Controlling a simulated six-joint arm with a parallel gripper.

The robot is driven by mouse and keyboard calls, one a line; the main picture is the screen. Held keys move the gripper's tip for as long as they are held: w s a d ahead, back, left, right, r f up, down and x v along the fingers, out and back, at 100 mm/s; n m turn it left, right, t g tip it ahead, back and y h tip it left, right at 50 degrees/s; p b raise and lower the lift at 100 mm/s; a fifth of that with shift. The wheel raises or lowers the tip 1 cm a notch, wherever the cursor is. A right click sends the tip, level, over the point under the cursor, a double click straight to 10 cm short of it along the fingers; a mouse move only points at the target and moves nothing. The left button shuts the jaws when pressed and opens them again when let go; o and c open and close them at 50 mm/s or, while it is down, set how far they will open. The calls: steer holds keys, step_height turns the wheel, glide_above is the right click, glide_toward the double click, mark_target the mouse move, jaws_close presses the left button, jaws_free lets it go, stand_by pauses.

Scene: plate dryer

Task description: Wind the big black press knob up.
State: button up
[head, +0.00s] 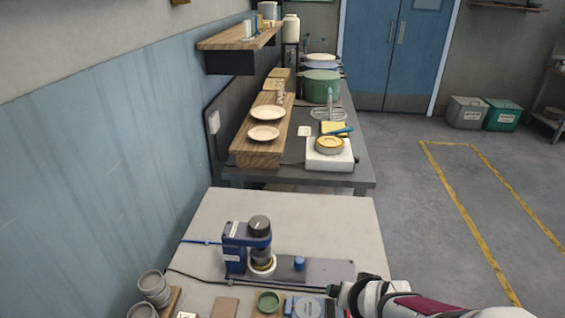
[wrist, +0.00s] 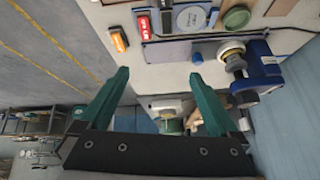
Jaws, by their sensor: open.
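The big black press knob (head: 259,226) sits on top of the blue press (head: 236,246) on the light bench, above a dark cylinder and a pale ring. In the wrist view, which looks inverted, the knob (wrist: 246,97) shows at the right, below the blue press body (wrist: 262,68). My gripper (wrist: 158,73) is open, with two green fingers apart and nothing between them. In the head view my gripper (head: 346,296) is at the lower right, partly cut off, to the right of the press and apart from the knob.
A small blue knob (head: 299,264) stands on the press's base plate (head: 325,270). A green round dish (head: 268,301) and a grey dial device (head: 308,307) lie in front. Stacked cups (head: 153,286) stand at left. The bench (head: 310,215) behind the press is clear.

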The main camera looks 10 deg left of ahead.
steer(key=w+a+f+n+t+y, duration=0.25)
steer(key=w+a+t, duration=0.2)
steer(key=w, duration=0.45)
steer(key=n+t+y, duration=0.4)
steer(key=n+y, duration=0.3)
steer(key=y, duration=0.1)
glide_toward(254, 218)
steer(key=shift+g, duration=0.25)
steer(key=x, duration=0.7)
steer(key=f+x, duration=0.1)
steer(key=x, duration=0.3)
steer(key=shift+w+d, duration=0.2)
steer(key=shift+w, duration=0.2)
steer(key=shift+c, duration=0.4)
steer(key=c, duration=1.3)
